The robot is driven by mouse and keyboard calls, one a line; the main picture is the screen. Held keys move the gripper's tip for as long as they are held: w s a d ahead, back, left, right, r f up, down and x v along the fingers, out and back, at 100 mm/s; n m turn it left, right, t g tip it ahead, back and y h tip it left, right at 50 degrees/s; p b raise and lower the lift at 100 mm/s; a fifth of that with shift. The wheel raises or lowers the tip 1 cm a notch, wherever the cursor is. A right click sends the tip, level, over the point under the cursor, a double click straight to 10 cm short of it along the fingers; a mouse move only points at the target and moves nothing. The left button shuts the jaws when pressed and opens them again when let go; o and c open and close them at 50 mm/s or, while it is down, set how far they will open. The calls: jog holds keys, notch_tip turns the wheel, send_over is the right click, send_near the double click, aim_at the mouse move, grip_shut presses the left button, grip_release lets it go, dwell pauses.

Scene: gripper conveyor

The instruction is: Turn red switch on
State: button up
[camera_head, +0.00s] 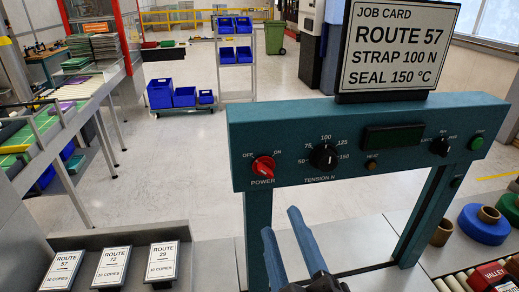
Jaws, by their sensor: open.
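The red switch (262,168) is a round rotary knob at the left end of the teal machine panel (350,186). OFF is printed to its upper left, ON to its upper right and POWER below. Which label it points to is too small to tell for sure. The panel's display (394,138) is dark. My gripper (281,222) has two blue-grey fingers, apart and empty. In the picture it is below and slightly right of the red switch, not visibly touching it.
A black tension dial (323,156) is right of the switch, with a smaller black knob (439,146) and a green button (476,143) farther right. A job card (398,45) stands above the panel. Route cards (110,266) lie at lower left. Tape rolls (482,225) sit at right.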

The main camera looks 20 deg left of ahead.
aim_at(264, 173)
jog(key=p+x, duration=0.3)
jog(key=x, duration=0.8)
jog(key=shift+r, duration=0.15)
jog(key=shift+w+a, duration=0.4)
jog(key=shift+w, duration=0.1)
grip_shut()
